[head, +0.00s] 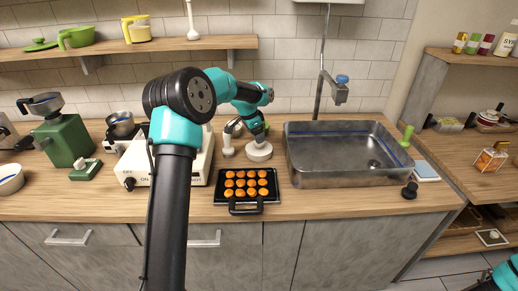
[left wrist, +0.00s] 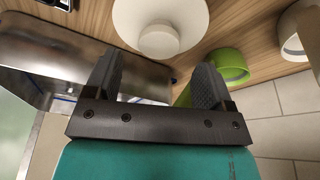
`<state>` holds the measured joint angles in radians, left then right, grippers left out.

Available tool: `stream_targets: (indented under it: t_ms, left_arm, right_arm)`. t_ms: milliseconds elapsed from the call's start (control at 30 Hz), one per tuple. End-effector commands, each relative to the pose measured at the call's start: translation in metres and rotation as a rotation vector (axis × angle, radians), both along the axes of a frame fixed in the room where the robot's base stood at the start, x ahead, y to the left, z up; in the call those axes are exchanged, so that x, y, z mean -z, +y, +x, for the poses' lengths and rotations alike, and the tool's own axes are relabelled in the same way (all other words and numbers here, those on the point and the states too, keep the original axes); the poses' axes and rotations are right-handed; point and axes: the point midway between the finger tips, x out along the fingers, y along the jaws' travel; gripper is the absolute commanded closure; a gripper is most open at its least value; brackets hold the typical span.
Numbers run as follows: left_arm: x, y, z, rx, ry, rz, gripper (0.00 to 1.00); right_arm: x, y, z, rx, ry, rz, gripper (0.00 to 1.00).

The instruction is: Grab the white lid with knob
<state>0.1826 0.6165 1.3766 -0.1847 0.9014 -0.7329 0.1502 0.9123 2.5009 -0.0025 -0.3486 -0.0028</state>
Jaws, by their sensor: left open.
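My left gripper (head: 258,138) is close above the lid in the head view, and my arm hides part of that area. In the left wrist view my left gripper (left wrist: 157,78) is open and empty, its fingers spread below the knob and apart from it. My right gripper is outside the views; only part of that arm shows at the bottom right.
The black tray (head: 232,198) of orange round pieces lies in front of the lid. The metal sink (head: 340,174) stands close on the right. A green-rimmed item (left wrist: 232,64) is beside my fingers. A white stove (head: 140,165) is on the left.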

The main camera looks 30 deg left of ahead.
Motion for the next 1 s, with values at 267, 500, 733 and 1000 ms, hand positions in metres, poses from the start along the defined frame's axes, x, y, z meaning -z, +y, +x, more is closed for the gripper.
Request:
stream_targets:
  t_ms: [267,500,733,1000]
  left_arm:
    - [0.025,-0.005,0.006,0.001,0.003,0.0,0.23]
    - [0.048,-0.009,0.012,-0.001,0.0,0.0,0.23]
    - [0.05,-0.009,0.012,-0.001,0.0,0.0,0.23]
    - [0.049,-0.009,0.012,-0.001,0.0,0.0,0.24]
  right_arm:
    - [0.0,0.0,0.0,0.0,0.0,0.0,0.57]
    - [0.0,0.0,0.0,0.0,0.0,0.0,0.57]
    - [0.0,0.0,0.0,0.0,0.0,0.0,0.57]
    - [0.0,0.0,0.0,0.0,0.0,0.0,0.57]
